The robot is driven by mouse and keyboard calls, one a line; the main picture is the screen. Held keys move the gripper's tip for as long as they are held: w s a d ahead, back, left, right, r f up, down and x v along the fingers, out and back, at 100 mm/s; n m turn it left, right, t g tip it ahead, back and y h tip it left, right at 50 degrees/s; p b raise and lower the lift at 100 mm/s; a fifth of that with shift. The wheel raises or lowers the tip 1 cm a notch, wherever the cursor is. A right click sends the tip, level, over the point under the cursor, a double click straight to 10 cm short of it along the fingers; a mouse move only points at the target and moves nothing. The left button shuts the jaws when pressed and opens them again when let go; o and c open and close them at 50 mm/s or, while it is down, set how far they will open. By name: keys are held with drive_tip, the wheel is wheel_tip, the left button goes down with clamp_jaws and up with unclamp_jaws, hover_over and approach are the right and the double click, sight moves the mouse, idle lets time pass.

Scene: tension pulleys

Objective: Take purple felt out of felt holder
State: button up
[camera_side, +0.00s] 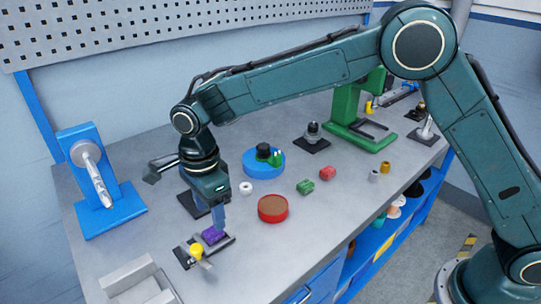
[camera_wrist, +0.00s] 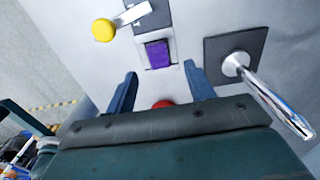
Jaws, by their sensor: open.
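The purple felt (camera_side: 213,236) is a small block seated in the felt holder (camera_side: 184,257), a low holder with a dark plate and a yellow-knobbed lever (camera_side: 196,251). In the wrist view the felt (camera_wrist: 158,54) lies in a pale frame of the holder (camera_wrist: 154,15), with the yellow knob (camera_wrist: 103,30) to its upper left. My gripper (camera_side: 218,226) points down close to the felt. In the wrist view its blue fingers (camera_wrist: 160,69) are apart and empty, with the felt just beyond the gap between their tips. The side view does not clearly show the height between tips and felt.
A red round tin (camera_side: 272,209) with a brown top stands right of my gripper. A dark plate with a chrome lever (camera_wrist: 268,85) is close by on the right in the wrist view. A blue stand (camera_side: 100,190) is at left, a grey block (camera_side: 135,282) in front.

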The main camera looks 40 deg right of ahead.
sight(213, 235)
drive_tip(key=shift+s+d+f, duration=0.1)
drive_tip(key=shift+f, duration=1.15)
drive_tip(key=shift+d+f, duration=0.1)
drive_tip(key=shift+f, duration=1.15)
drive_tip(key=c, duration=1)
